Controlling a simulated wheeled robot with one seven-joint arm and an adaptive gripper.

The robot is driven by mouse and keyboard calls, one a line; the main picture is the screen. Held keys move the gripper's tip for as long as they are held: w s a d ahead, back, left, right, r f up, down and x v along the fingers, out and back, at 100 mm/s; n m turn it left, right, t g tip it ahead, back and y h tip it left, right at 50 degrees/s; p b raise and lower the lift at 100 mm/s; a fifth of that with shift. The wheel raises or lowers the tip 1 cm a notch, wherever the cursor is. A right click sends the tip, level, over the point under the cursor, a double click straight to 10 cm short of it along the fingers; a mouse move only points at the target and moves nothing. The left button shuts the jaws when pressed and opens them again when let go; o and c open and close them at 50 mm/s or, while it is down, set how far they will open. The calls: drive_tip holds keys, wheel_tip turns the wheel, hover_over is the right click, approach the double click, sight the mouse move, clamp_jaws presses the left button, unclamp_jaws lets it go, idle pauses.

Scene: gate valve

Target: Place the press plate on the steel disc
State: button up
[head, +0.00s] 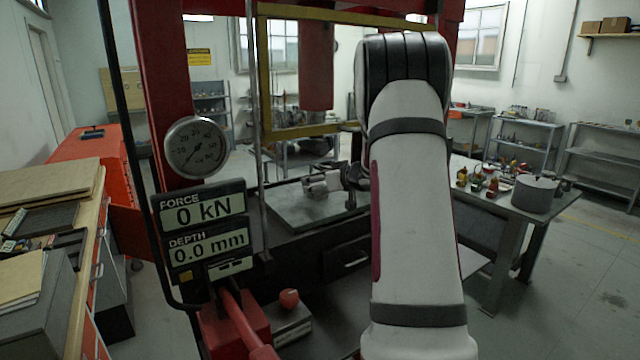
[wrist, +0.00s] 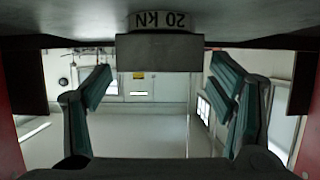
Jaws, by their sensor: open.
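In the wrist view, which is upside down, a dark grey block (wrist: 160,53), likely the press plate, shows beyond my open fingers. It adjoins a pale round-edged piece marked 20 kN (wrist: 163,21), likely the steel disc. They seem to touch, with the block above the disc in the room. My gripper (wrist: 163,72) is open, one teal-padded finger to each side of the block, with visible gaps. In the head view, small grey metal parts (head: 322,183) sit on the press bed (head: 295,212); my arm hides most of my gripper there.
The red press frame (head: 165,85) and yellow guard (head: 266,75) surround the bed, with a red ram (head: 317,65) above it. The display (head: 205,232) reads 0 kN and 0.0 mm. A side table with a pot (head: 535,193) stands right; a wooden bench (head: 85,215) stands left.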

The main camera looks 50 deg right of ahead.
drive_tip(key=v, duration=1)
drive_tip(key=shift+s+a+r+p, duration=0.1)
drive_tip(key=shift+s+p, duration=0.2)
drive_tip(key=shift+p, duration=0.05)
drive_tip(key=shift+s, duration=0.1)
